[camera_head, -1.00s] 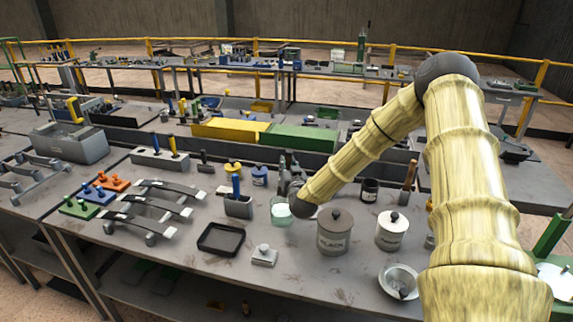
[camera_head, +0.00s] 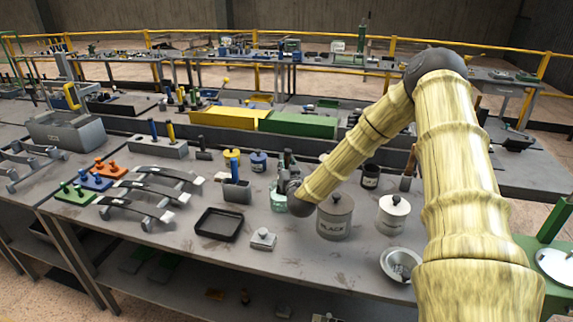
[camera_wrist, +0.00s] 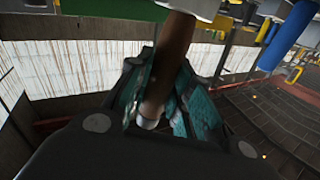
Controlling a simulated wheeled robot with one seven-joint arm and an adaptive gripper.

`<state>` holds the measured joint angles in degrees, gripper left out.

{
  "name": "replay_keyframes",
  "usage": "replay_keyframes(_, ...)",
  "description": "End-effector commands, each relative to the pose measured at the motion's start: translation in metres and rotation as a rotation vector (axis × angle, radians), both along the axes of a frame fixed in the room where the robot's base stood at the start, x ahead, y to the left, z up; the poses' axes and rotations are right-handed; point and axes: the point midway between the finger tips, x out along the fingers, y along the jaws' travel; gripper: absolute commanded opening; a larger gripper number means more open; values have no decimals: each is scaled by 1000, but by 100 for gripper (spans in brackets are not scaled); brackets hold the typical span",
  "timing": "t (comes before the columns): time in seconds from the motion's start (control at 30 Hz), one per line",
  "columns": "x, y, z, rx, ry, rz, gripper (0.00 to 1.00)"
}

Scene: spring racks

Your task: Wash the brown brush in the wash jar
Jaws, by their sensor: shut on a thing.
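The brown brush (camera_wrist: 168,65) is in my gripper (camera_wrist: 160,95); its brown handle runs between the teal finger pads in the wrist view. In the head view my gripper (camera_head: 287,168) is pointed up to the left of the dark wrist joint, over or just behind the wash jar (camera_head: 277,203). The wash jar is a small clear jar with pale green contents, partly covered by my wrist. The brush's bristles cannot be made out, and I cannot tell whether they are inside the jar.
A lidded canister marked BLACK (camera_head: 334,218) stands close to the right of my wrist, with a white lidded pot (camera_head: 392,215) beyond it. A grey holder (camera_head: 237,191) is just left of the jar. A black tray (camera_head: 219,224) and a metal bowl (camera_head: 401,265) are nearer the front.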

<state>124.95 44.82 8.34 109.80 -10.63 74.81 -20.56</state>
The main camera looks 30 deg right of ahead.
Motion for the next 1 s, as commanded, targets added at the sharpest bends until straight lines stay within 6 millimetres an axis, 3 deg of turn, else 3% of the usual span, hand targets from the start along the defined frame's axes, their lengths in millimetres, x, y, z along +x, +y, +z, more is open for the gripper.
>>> replay_keyframes(0.5,2,5,-37,0,0,0,0)
replay_keyframes(1.0,2,6,-43,0,0,0,0)
